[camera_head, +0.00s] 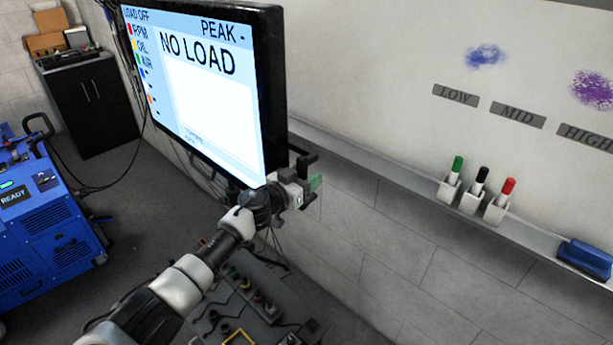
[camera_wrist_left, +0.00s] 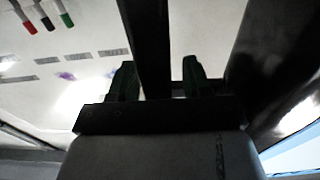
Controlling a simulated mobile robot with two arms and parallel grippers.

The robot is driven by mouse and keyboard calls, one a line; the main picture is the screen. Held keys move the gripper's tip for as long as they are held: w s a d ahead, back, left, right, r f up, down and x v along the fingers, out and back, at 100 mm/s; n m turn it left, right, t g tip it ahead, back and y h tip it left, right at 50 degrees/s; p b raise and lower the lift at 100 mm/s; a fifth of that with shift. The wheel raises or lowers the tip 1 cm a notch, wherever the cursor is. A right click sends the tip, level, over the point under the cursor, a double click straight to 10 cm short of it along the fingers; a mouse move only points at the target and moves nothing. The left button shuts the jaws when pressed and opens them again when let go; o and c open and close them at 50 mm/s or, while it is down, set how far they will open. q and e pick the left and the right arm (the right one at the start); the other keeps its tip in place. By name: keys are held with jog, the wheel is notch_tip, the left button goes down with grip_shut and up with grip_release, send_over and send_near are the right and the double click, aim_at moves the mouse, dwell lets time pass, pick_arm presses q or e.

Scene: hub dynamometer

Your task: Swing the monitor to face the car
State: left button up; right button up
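The monitor (camera_head: 205,85) is a wide black-framed screen reading "NO LOAD" and "PEAK -". It hangs at the upper left of the head view, with its screen turned toward the left and front. My left gripper (camera_head: 310,178) is at the monitor's lower right corner, in front of the wall. In the left wrist view, its two dark fingers (camera_wrist_left: 158,80) stand apart on either side of a black bar (camera_wrist_left: 147,40). A gap shows between the bar and the right finger; contact on the left is unclear. The car and my right gripper are not in view.
A blue machine (camera_head: 45,220) labelled READY stands at the left, with a black cabinet (camera_head: 90,105) behind it. A wall ledge (camera_head: 400,185) holds green, black and red markers and a blue eraser (camera_head: 585,258). Cables hang behind the monitor.

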pick_arm(q)
jog(key=shift+s+a, duration=0.2)
jog(key=shift+a, duration=0.05)
jog(key=p+v, duration=0.1)
jog(key=v, duration=0.9)
jog(key=shift+s+f, duration=0.1)
jog(key=shift+f, duration=0.05)
